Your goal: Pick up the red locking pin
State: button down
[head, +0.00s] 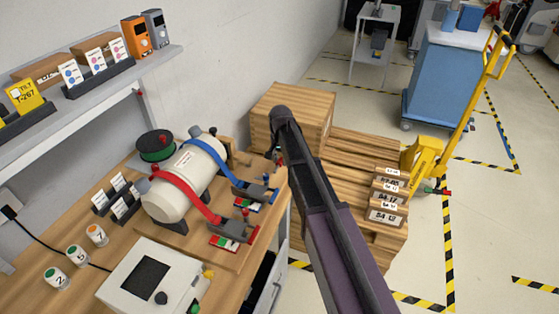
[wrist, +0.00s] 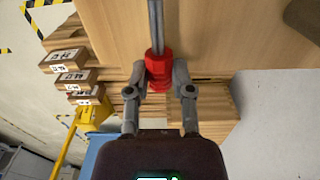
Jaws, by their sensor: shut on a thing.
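The red locking pin (wrist: 158,72) has a red ribbed head and a straight grey metal rod running up the wrist view. My gripper (wrist: 160,82) is shut on the red head, with one finger against each side. In the head view my arm reaches towards the bench's right edge, and my gripper (head: 277,158) is small and partly hidden there. The pin cannot be made out clearly in that view. In the wrist view the rod lies across the wooden surface behind it; whether its far end touches anything cannot be told.
A white tank (head: 180,185) with red and blue straps and clamps stands on the bench beside my gripper. A grey control box (head: 130,270) is at the front. A wooden crate (head: 300,108) and labelled boxes (head: 386,212) are on the right. A shelf (head: 75,95) overhangs the left.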

aim_at(280, 160)
jog(key=shift+r+p, duration=1.55)
jog(key=shift+r, duration=0.15)
jog(key=s+d, duration=0.3)
jog(key=s, duration=0.4)
jog(key=s+d+r+p, duration=0.1)
jog(key=s+d, duration=0.2)
jog(key=s, duration=0.4)
jog(key=shift+s+r, duration=0.15)
jog(key=shift+s, duration=0.25)
